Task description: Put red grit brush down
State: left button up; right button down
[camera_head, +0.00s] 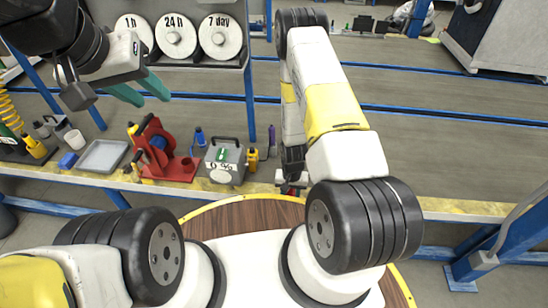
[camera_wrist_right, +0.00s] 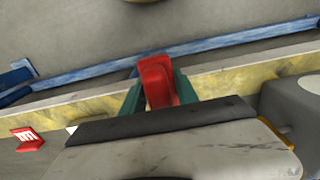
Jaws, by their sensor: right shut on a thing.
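The red grit brush, a red block (camera_wrist_right: 158,82), shows in the right wrist view between the two green fingers of my right gripper (camera_wrist_right: 160,94). The gripper is shut on it, over the yellow bench edge. In the head view my right arm hides most of this gripper and the brush. My left gripper (camera_head: 142,92) is at the upper left of the head view, its two green fingers apart with nothing between them, above the bench and away from the brush.
A red stand (camera_head: 165,150), a grey box with a handle (camera_head: 226,160), small bottles and a grey tray (camera_head: 102,156) stand on the bench at left. A small red block with white marking (camera_wrist_right: 28,140) lies at the wrist view's left. Dials (camera_head: 175,37) hang behind.

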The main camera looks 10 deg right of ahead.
jog(key=w, duration=0.7)
jog(key=w+f, duration=0.1)
jog(key=w, duration=0.3)
jog(key=shift+w+d, duration=0.15)
jog(key=shift+w+f, duration=0.15)
jog(key=shift+f, duration=1.7)
jog(key=shift+f, duration=0.15)
jog(key=c, duration=0.9)
grip_release()
